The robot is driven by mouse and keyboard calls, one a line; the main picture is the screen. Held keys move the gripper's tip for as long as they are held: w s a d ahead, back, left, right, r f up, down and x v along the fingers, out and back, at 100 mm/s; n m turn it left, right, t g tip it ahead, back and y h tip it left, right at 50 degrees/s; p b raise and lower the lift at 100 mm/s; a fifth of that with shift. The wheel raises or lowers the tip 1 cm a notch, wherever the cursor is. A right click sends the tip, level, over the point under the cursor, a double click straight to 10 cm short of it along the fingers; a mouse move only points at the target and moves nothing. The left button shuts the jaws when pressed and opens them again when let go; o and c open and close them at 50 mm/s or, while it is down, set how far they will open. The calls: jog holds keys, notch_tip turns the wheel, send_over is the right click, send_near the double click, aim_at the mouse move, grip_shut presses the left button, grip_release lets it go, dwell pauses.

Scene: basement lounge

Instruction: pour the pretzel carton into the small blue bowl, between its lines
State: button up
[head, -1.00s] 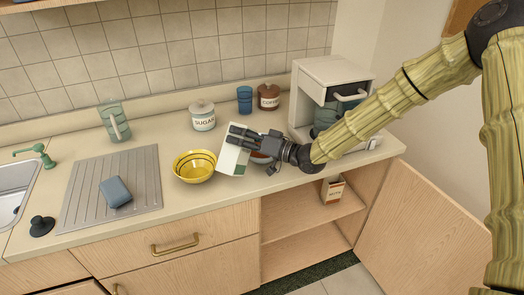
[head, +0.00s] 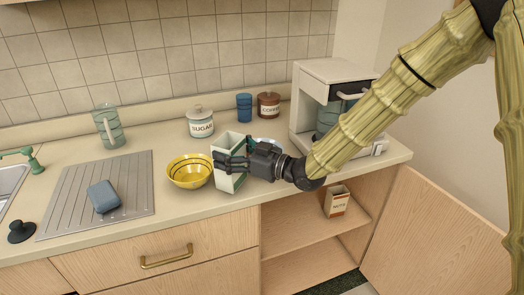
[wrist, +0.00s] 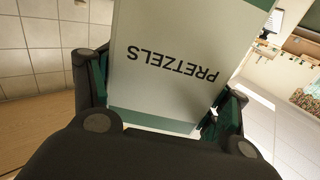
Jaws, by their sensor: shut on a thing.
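The pretzel carton (head: 229,180) is white and green, with its open top facing up and a slight tilt. My gripper (head: 232,161) is shut on it and holds it at the counter's front, just right of the yellow bowl. I cannot tell whether its base touches the counter. The wrist view shows the carton (wrist: 170,70) between the fingers, its PRETZELS lettering upside down. A light blue rim (head: 268,141), likely the small blue bowl, shows behind my gripper. The rest of it, with any lines, is hidden.
A yellow bowl (head: 190,182) with dark lines stands left of the carton. Sugar (head: 200,124) and coffee jars (head: 268,105), a blue cup (head: 244,107) and a coffee maker (head: 310,92) stand behind. The cabinet door (head: 440,235) hangs open below, with a nuts carton (head: 336,201) inside.

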jog(key=shift+r+p, duration=1.4)
jog(key=shift+r, duration=1.05)
